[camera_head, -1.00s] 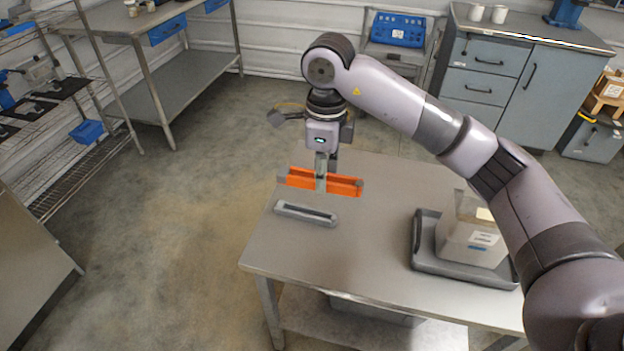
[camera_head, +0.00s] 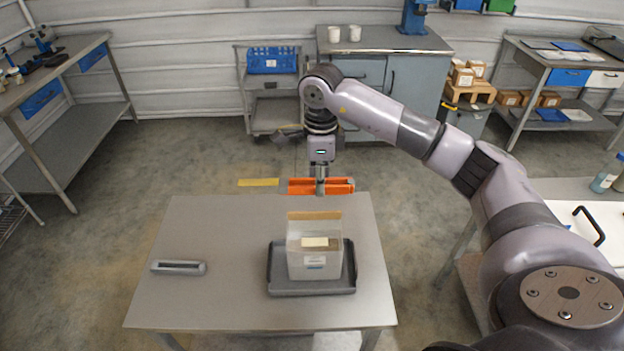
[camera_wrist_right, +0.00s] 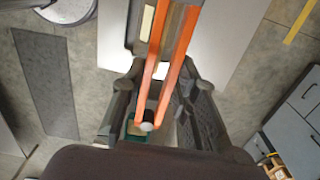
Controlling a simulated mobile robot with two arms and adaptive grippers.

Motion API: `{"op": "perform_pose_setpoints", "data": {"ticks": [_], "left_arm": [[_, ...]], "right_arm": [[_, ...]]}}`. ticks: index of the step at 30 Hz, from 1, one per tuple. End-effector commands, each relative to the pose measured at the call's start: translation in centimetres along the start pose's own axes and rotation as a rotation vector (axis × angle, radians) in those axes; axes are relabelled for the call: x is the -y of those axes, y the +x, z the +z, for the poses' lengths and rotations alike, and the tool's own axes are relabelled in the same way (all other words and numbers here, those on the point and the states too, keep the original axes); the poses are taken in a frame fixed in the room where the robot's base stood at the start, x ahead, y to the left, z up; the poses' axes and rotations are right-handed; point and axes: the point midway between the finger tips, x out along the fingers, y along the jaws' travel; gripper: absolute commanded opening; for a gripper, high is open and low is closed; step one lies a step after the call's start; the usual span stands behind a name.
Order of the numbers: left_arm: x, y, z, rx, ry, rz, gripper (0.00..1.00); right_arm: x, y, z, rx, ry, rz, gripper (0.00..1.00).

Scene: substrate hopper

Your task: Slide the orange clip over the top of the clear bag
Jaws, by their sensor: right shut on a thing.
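The orange clip (camera_head: 300,187) is in my right gripper (camera_head: 320,187), level and crosswise in the head view, near the table's far edge. In the right wrist view its two long bars (camera_wrist_right: 180,50) run between the fingers (camera_wrist_right: 160,90) with a narrow gap between them and a round pale end near the palm. The clear bag (camera_head: 315,262) stands upright on the table with a label on its front and a tan band along its top. The clip is behind and above the bag, apart from it. My left gripper is in neither view.
The bag stands in a dark grey tray (camera_head: 312,291) on the steel table (camera_head: 225,235). A grey slotted holder (camera_head: 178,267) lies empty at the table's left. A yellow strip (camera_head: 258,182) marks the floor beyond the table. The table's middle left is clear.

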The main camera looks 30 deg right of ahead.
Motion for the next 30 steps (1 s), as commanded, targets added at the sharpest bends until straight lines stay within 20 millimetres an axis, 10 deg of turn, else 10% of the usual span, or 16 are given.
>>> {"op": "perform_pose_setpoints", "data": {"ticks": [30], "left_arm": [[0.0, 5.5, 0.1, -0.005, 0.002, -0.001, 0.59]], "right_arm": [[0.0, 8.0, -0.1, -0.001, 0.001, 0.000, 0.02]]}}
